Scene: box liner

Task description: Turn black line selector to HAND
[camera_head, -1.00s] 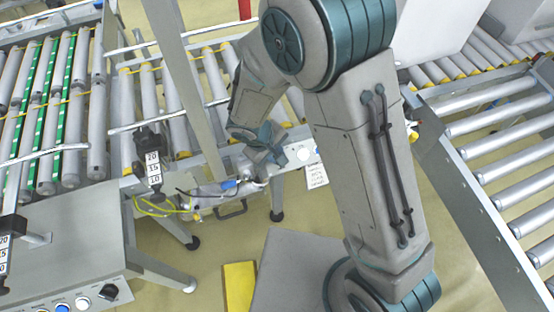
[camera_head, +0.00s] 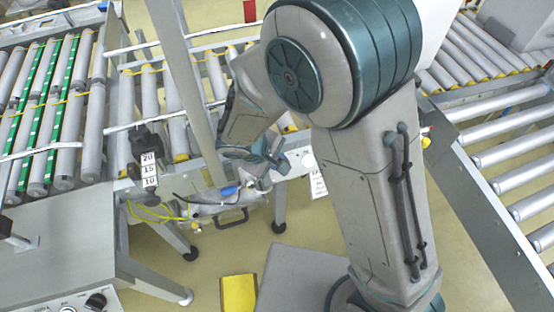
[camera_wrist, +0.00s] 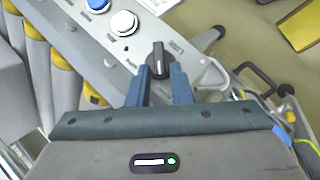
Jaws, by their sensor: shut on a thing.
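The black selector knob (camera_wrist: 158,59) with a pale pointer line sits on a grey panel in the wrist view. My gripper (camera_wrist: 161,72) has its two blue fingers on either side of the knob's near end and is shut on it. The pointer runs roughly up and down in the wrist view, tilted slightly. The small label print beside the knob is too blurred to read. In the head view my gripper (camera_head: 262,164) is at the side rail of the middle conveyor; the gripper and arm hide the knob there.
A white button (camera_wrist: 124,23) and a blue button (camera_wrist: 97,4) are on the same panel. Another black knob (camera_head: 96,301) is on a separate panel at the lower left. Roller conveyors (camera_head: 510,150) stand around. A yellow block (camera_head: 239,293) lies on the floor.

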